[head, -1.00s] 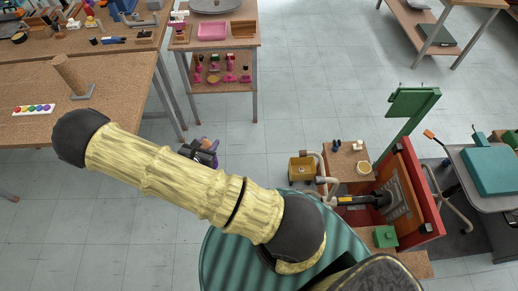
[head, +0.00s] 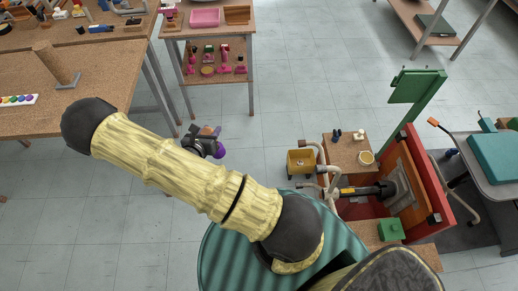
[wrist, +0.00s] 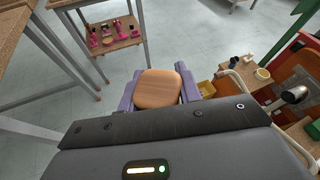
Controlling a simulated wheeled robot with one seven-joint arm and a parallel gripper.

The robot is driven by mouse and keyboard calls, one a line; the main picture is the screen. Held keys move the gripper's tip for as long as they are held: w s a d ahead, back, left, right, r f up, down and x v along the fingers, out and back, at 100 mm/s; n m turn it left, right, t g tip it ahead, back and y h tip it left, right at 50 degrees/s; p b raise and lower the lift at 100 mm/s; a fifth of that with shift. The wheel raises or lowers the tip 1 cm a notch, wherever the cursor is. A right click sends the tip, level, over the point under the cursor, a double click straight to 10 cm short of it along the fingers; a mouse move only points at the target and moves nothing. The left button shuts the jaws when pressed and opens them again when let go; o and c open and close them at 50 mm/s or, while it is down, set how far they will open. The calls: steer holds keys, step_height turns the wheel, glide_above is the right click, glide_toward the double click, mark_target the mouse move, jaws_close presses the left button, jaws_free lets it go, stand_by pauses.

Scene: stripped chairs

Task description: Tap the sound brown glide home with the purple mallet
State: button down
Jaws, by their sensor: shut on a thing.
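My gripper (head: 203,139) hangs over the floor left of the upturned chair work. In the wrist view, its two lavender fingers (wrist: 157,80) are shut on a wooden piece (wrist: 158,90), seen end-on, apparently the mallet's handle. In the head view a round purple part of the mallet (head: 220,150) shows just beside the gripper. Pale bent chair tubes (head: 309,168) stand at the right beside a red frame. The brown glide is too small to tell apart on the tubes. The mallet is clear of the tubes.
A red frame with an orange panel (head: 404,196) and a green post (head: 420,100) stand right. A small board (head: 340,150) holds a yellow bowl (head: 366,157) and small parts. A yellow bin (head: 301,162) is beside it. A shelf (head: 206,92) stands behind; open floor lies between.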

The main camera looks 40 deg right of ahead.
steer(key=w+d+f+n+t+h+b, duration=0.1)
steer(key=d+f+n+b, duration=0.4)
steer(key=f+b, duration=0.8)
steer(key=w+d+f+n+t+h+b, duration=0.1)
steer(key=w+d+f+n+b, duration=0.3)
steer(key=d+f+b, duration=0.8)
steer(key=w+d+f+n+t+h+b, duration=0.1)
steer(key=w+d+f+n+h+b, duration=0.2)
steer(key=d+f+b, duration=0.6)
step_height(320, 180, down, 7)
steer(key=n+b, duration=0.2)
steer(key=b, duration=1.3)
steer(key=shift+d+n, duration=0.2)
steer(key=shift+n, duration=0.2)
steer(key=shift+r, duration=0.1)
steer(key=d+p, duration=0.1)
steer(key=s+d+p, duration=0.2)
steer(key=shift+s+d, duration=0.25)
steer(key=shift+d, duration=0.15)
steer(key=shift+a+r+p, duration=0.1)
steer(key=shift+p, duration=0.45)
